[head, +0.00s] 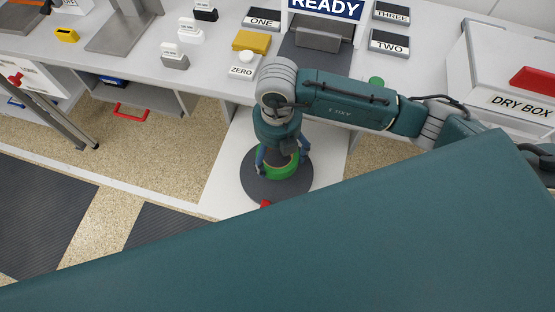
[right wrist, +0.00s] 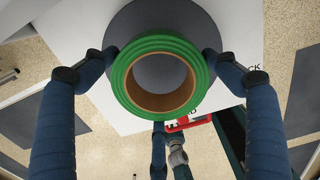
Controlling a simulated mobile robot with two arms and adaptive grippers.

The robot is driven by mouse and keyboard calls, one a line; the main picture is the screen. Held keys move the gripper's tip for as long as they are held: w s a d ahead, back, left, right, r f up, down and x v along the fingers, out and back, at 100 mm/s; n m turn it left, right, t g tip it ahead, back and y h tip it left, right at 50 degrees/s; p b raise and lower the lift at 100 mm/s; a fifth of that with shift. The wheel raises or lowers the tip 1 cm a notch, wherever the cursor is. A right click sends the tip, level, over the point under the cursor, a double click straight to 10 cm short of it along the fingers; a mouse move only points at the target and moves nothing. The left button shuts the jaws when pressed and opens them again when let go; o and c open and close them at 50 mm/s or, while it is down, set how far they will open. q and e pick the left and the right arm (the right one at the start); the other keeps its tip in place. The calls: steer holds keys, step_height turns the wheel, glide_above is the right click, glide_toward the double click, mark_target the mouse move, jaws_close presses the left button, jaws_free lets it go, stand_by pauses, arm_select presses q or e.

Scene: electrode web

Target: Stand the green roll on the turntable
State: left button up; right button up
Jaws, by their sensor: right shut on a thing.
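The green roll (head: 279,170) shows in the head view between the fingers of my right gripper (head: 283,165), over the dark round turntable (head: 253,187). In the right wrist view the roll (right wrist: 126,84) is a green ring with a brown core, its open end facing the camera. The right gripper's blue fingers close on its two sides. The turntable (right wrist: 161,20) lies behind it; I cannot tell whether the roll touches it. A smaller pair of finger-like parts shows at the bottom of the right wrist view, perhaps my left gripper; its state is unclear.
A white surface (head: 222,178) surrounds the turntable. A red part (head: 265,204) is at its front edge. My own teal part hides the foreground.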

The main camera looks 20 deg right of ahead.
mark_target(278, 163)
steer(key=shift+f, duration=2.3)
steer(key=shift+f, duration=0.2)
steer(key=o, duration=1.1)
steer(key=shift+r, duration=0.1)
step_height(278, 163, up, 12)
steer(key=shift+r+b, duration=0.15)
steer(key=shift+b, duration=0.3)
